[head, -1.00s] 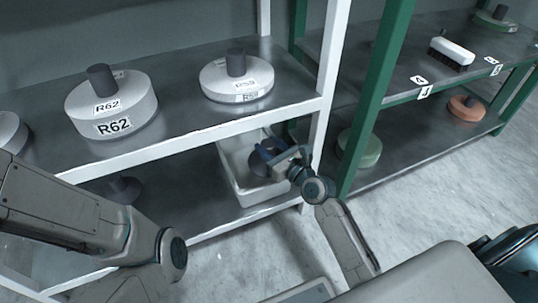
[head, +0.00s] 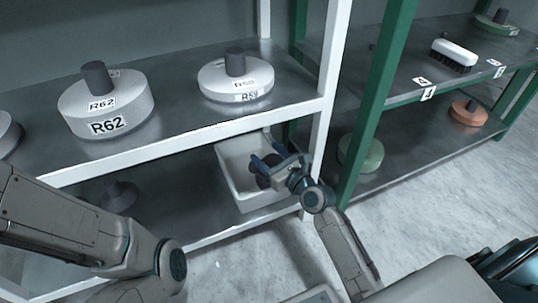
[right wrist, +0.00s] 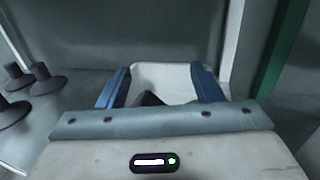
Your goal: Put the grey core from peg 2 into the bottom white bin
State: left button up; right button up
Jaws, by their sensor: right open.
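The white bin (head: 232,181) stands on the lower level of the white-framed rack; it also shows in the right wrist view (right wrist: 177,72). My right gripper (head: 266,158) is over the bin with its blue fingers spread open. A dark grey core (head: 263,181) shows at the bin just below the fingers, mostly hidden by the gripper. In the right wrist view its dark tip (right wrist: 150,98) shows between the open fingers, in front of the bin; whether it touches the bin floor cannot be told. My left gripper is out of view.
Another dark core (head: 118,194) stands on the lower shelf at left. White rolls labelled R62 (head: 108,108) and R59 (head: 234,80) sit on the shelf above. A white post (head: 326,110) and green post (head: 378,110) stand right of the bin.

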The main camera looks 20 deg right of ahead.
jog(key=shift+r, duration=0.3)
jog(key=p+v, duration=0.3)
jog(key=v, duration=0.9)
